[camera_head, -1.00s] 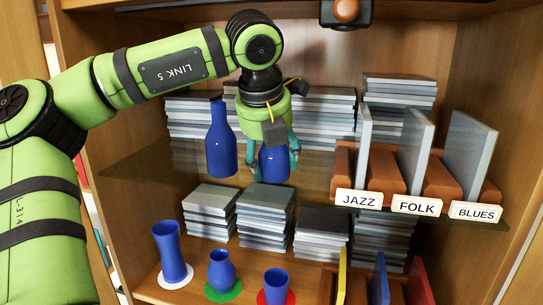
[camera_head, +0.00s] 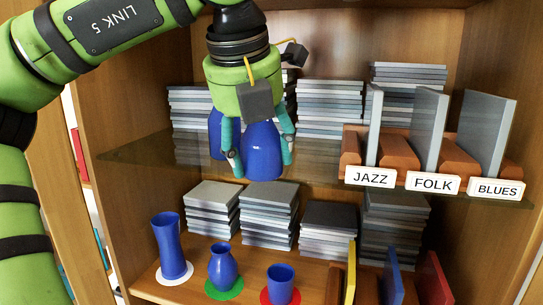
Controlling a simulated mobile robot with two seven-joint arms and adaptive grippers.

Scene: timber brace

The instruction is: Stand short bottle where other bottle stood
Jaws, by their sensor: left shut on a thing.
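My left gripper (camera_head: 260,158) points down over the glass shelf and is shut on a blue bottle (camera_head: 263,152), the short one. Its fingers are on either side of the bottle, and the bottle's top is hidden by the gripper. I cannot tell whether its base touches the shelf. The other blue bottle (camera_head: 215,138) stands behind and to the left, mostly hidden by the gripper. My right gripper is not in view.
The glass shelf (camera_head: 145,150) carries stacks of grey cases and a brown rack with JAZZ, FOLK and BLUES labels (camera_head: 432,184). Below, a vase on a white disc (camera_head: 168,250), a vase on green (camera_head: 222,268) and a cup on red (camera_head: 281,285) stand.

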